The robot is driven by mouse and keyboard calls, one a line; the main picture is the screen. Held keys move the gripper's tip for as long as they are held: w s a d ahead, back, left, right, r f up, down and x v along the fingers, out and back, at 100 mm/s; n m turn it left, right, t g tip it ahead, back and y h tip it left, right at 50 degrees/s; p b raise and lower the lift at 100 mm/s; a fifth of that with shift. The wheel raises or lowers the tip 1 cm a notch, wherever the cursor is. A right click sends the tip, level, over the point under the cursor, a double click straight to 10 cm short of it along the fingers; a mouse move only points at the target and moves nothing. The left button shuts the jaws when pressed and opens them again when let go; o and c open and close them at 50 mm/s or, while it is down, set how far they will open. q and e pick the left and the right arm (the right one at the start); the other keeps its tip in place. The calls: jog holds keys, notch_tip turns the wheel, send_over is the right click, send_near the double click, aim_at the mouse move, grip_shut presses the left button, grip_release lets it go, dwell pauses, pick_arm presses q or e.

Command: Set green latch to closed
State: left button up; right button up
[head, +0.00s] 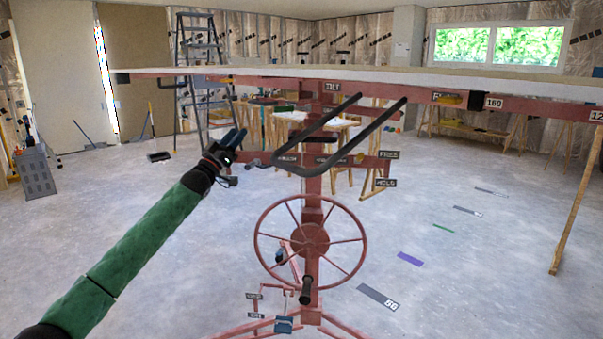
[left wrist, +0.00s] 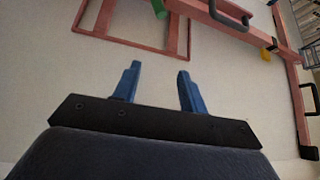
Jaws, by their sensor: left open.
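A green part, likely the green latch (left wrist: 160,8), shows at the top edge of the left wrist view beside a red frame. It is cut off by the picture edge, so I cannot tell its setting. In the head view I cannot surely pick out the latch. My left gripper (head: 235,138) is left of the red lift's mast (head: 313,190), below the raised panel. In the left wrist view its blue fingers (left wrist: 156,88) are apart with nothing between them. The green part lies beyond the fingertips, apart from them. My right gripper is not in view.
The red lift carries a wide panel (head: 400,76) overhead. A dark looped handle (head: 340,135) and a spoked wheel (head: 262,235) are near the mast. A yellow part (left wrist: 265,54) shows on a red beam. A stepladder (head: 198,60) stands behind. The floor at right is mostly clear.

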pick_arm(q)
jog(key=s+d+f+n+g+y+p, duration=0.1)
jog(key=s+d+f+g+y+p, duration=0.1)
jog(key=s+f, duration=1.4)
jog(key=s+d+f+n+g+y+p, duration=0.1)
jog(key=s+f+g+y+p, duration=0.4)
jog(key=s+f, duration=1.1)
jog(key=s+d+f+n+g+y+p, duration=0.1)
jog(key=s+d+f+g+y+p, duration=0.2)
jog(key=s, duration=3.6)
notch_tip(320, 180, down, 14)
jog(key=g+y, duration=0.4)
jog(key=g, duration=0.3)
jog(key=shift+s+d+p, duration=0.15)
jog(key=shift+d+p, duration=0.15)
jog(key=shift+p, duration=0.05)
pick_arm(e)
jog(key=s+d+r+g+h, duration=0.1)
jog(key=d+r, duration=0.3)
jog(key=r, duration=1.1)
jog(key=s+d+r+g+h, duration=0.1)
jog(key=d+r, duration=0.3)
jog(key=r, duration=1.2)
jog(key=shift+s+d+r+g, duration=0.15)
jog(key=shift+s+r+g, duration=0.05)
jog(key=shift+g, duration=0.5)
pick_arm(q)
jog(key=shift+n, duration=0.3)
